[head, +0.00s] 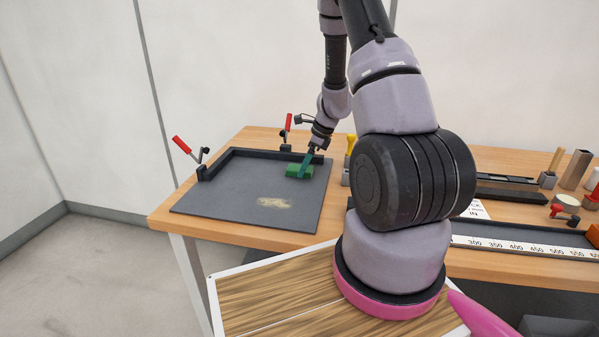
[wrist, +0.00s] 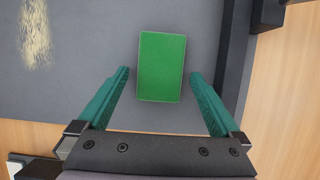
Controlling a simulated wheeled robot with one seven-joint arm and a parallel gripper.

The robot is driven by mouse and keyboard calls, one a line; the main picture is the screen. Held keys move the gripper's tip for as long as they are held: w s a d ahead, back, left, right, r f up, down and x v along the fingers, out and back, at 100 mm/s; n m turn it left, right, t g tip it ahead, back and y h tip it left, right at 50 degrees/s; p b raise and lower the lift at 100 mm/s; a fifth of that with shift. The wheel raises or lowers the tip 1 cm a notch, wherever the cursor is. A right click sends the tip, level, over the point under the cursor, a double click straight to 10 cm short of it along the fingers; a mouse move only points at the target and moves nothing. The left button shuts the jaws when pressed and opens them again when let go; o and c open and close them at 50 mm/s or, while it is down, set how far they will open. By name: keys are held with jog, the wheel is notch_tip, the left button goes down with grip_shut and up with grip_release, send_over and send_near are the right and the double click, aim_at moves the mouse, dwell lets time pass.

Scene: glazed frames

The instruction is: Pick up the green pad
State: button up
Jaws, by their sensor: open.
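The green pad (head: 299,171) lies on the dark grey plate (head: 225,205) on the table, near the plate's back right corner. In the wrist view it is a flat-topped green rectangle (wrist: 162,67). My gripper (head: 305,162) is over it in the head view, partly covering it. In the wrist view my gripper (wrist: 160,75) is open, with one teal finger on either side of the pad's near half and a gap on both sides. Whether the fingertips are level with the pad or above it I cannot tell.
A black raised edge (head: 262,155) runs along the plate's back and left, with red-handled clamps (head: 183,146) on it. A pale patch of dust (head: 275,202) lies on the plate. A ruler (head: 520,243) and several tools are farther right on the table.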

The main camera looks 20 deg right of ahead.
jog(key=shift+f, duration=0.25)
jog(key=c, duration=1.3)
jog(key=shift+o, duration=0.2)
notch_tip(320, 180, up, 10)
